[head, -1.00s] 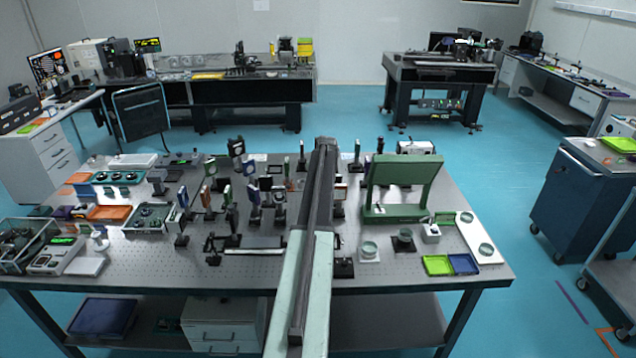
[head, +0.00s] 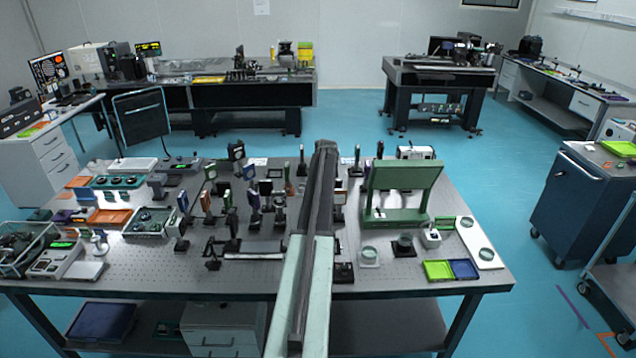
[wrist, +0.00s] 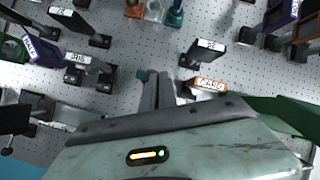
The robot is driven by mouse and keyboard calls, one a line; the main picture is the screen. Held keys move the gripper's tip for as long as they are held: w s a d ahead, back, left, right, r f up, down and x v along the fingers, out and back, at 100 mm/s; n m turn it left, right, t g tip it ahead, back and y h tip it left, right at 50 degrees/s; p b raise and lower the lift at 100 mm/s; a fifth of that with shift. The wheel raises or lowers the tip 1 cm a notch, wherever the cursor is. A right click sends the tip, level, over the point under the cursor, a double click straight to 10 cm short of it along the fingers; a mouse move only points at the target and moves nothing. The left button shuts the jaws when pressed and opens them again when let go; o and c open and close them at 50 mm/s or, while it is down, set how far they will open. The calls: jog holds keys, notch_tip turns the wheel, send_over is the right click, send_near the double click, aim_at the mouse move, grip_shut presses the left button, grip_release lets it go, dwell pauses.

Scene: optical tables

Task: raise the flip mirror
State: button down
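Several upright optics on black posts stand on the perforated optical table (head: 130,262), and I cannot tell which is the flip mirror. In the wrist view, small labelled plates show: a dark one (wrist: 207,48) ahead to the right, an orange one (wrist: 208,84) close on the right and a dark one (wrist: 78,60) to the left. My gripper (wrist: 158,76) shows as two narrow grey fingers close together over the table, with nothing clearly between them. Whether they are open is unclear. In the head view my arm hides the gripper and part of the table's middle.
A green frame-like stand (head: 401,170) stands right of my arm. Green (head: 437,271) and blue (head: 464,268) trays lie near the front right edge, beside a white plate (head: 480,243). Trays and instruments crowd the left side. The front strip of the table is mostly clear.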

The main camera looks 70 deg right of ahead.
jog(key=s+a+r+p, duration=0.1)
jog(key=s+r+p, duration=0.2)
jog(key=r+p, duration=0.8)
jog(key=shift+s+a, duration=0.15)
